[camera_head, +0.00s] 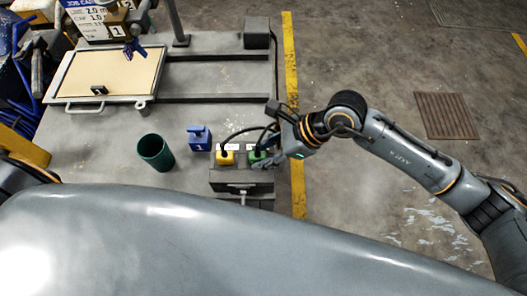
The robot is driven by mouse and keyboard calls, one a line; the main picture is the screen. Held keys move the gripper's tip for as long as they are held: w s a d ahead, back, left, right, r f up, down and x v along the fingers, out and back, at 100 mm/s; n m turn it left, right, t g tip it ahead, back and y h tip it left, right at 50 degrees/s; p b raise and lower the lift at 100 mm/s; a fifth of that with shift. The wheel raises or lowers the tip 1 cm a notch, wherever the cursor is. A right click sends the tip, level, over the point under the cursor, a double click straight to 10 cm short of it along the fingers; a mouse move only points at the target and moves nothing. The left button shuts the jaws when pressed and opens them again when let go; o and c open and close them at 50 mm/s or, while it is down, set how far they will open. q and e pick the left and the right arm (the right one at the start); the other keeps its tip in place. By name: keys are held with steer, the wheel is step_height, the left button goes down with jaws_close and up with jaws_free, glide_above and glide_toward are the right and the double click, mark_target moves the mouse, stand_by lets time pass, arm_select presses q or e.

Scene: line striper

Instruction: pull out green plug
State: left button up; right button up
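The green plug (258,158) sits at the right end of a dark socket block (240,178) on the grey bench. A yellow plug (226,158) sits to its left on the same block. Black cables arch up from the plugs. My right gripper (274,143) is beside and partly over the green plug, its arm coming in from the right. Its fingers are small and partly hidden, so I cannot tell whether they grip the plug. My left gripper is not in view; only part of my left arm shows at the left edge.
A blue block (199,139) and a dark green cup (156,152) stand left of the plugs. A framed board (108,72) lies farther back. A bench (190,105) holds them, with a yellow floor line (291,70) and open floor to its right.

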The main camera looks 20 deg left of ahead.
jaws_close()
steer(key=shift+r, duration=0.75)
steer(key=shift+r+p, duration=0.7)
steer(key=shift+r, duration=0.9)
